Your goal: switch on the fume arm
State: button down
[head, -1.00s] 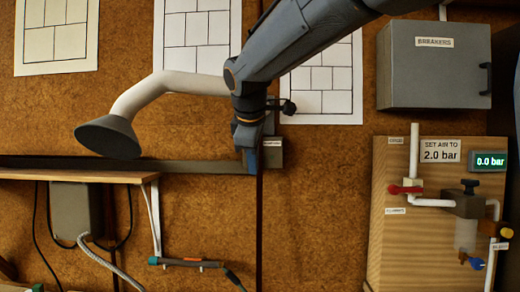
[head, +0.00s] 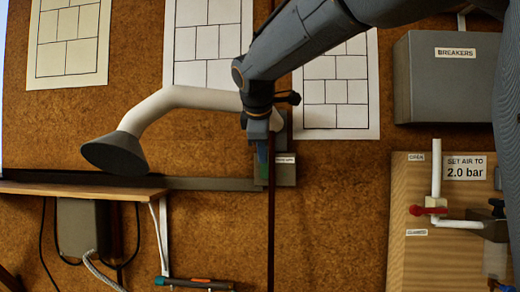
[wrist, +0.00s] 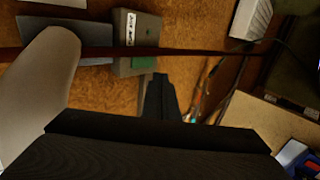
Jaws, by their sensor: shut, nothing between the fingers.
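The fume arm (head: 190,97) is a white bent duct with a dark grey hood (head: 115,153), high on the brown board in the head view. Its pale duct (wrist: 40,85) also fills the left of the wrist view. A small grey box (head: 286,173) with a white label, too small to read, sits to the right of the duct; it also shows in the wrist view (wrist: 146,32). My gripper (head: 262,165) is shut and empty, overlapping the left part of the box in the head view. I cannot tell whether it touches. Its fingertips (wrist: 160,90) show below the box in the wrist view.
A wooden shelf (head: 80,191) juts out at lower left. A breaker box (head: 445,90) hangs at upper right, above the air-pipe panel (head: 410,270). Paper patterns (head: 70,45) are on the board. A torch-like tool (head: 195,284) lies low in the middle.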

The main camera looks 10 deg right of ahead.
aim_at(265, 175)
jog(key=p+x, duration=0.1)
jog(key=x, duration=0.1)
jog(key=p+x, duration=0.1)
jog(key=x, duration=0.2)
jog(key=w+r+p+x, duration=0.1)
jog(key=x, duration=0.2)
jog(key=shift+w+d+f, duration=0.1)
jog(key=shift+d+f, duration=0.05)
jog(key=shift+w+d+f+p, duration=0.1)
jog(key=shift+w+p, duration=0.2)
jog(key=shift+w, duration=0.1)
jog(key=shift+w+d+f+p, duration=0.1)
jog(key=shift+w+p, duration=0.15)
jog(key=shift+w, duration=0.1)
jog(key=shift+w+d+f+b, duration=0.1)
jog(key=shift+d+b, duration=0.05)
jog(key=shift+b, duration=0.35)
